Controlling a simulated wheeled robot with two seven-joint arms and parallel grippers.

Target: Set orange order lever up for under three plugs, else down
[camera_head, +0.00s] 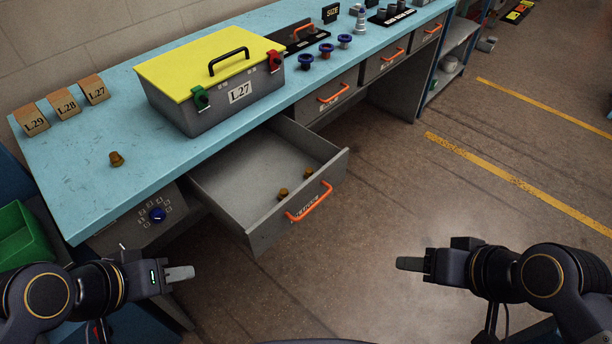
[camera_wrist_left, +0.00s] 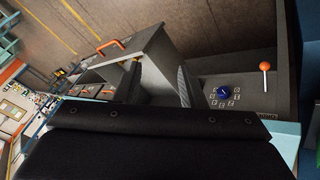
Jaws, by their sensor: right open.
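The orange order lever (camera_wrist_left: 265,66) shows in the left wrist view as an orange ball on a thin stem, on a dark panel right of a blue dial (camera_wrist_left: 223,92). In the head view the dial (camera_head: 157,214) is on the bench's front; the lever's ball is not clear there. An open grey drawer (camera_head: 258,228) holds two brown plugs (camera_head: 283,194) (camera_head: 309,172); another brown plug (camera_head: 117,159) stands on the bench. My left gripper (camera_wrist_left: 158,82) is open and empty, its fingers apart, below the dial panel in the head view. My right gripper (camera_head: 408,263) is open and empty over the floor.
A grey case (camera_head: 190,118) with a yellow lid, labelled L27, stands on the blue bench (camera_head: 70,205). Tags L29, L28 and L27 (camera_head: 94,90) stand at left. Blue fittings (camera_head: 306,61) stand further back. A green bin (camera_head: 22,236) is at left. The right floor is clear.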

